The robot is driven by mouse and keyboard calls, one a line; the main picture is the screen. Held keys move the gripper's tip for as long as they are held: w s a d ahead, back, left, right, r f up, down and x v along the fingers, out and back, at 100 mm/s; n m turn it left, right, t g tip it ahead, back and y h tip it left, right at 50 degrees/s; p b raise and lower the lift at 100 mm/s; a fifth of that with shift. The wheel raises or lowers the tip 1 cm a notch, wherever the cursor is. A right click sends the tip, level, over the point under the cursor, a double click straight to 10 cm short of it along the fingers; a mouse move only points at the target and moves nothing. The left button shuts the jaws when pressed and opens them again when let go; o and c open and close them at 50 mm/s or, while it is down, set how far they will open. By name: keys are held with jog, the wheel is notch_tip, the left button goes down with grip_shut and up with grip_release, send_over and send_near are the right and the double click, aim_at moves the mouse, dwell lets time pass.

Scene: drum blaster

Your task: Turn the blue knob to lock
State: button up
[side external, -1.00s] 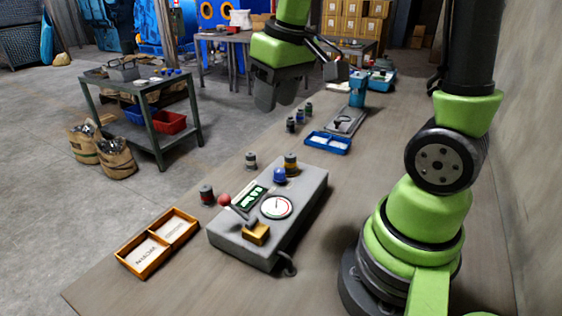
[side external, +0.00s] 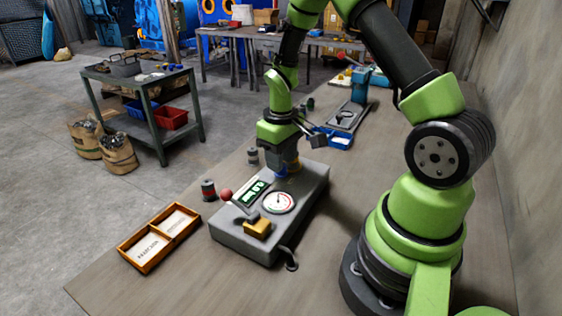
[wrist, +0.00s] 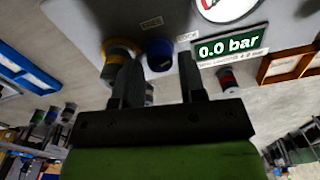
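The blue knob (side external: 280,171) sits on top of the grey control box (side external: 240,237), mostly covered by my gripper in the side view. It shows whole in the wrist view (wrist: 158,54), with a small label beside it reading LOCK (wrist: 187,37). My gripper (side external: 284,163) points down just above the knob. In the wrist view my two fingers (wrist: 160,72) are apart, with the knob in line with the gap. I see no contact between fingers and knob.
A yellow-banded cylinder (wrist: 121,50) stands close beside the knob, near one finger. A wooden tray (side external: 148,266) lies at left.

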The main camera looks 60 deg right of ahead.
jog(key=shift+f, duration=0.7)
jog(key=c, duration=0.7)
jog(key=shift+o, duration=0.2)
jog(key=shift+m, duration=1.6)
jog(key=o, duration=0.7)
jog(key=shift+c, duration=0.2)
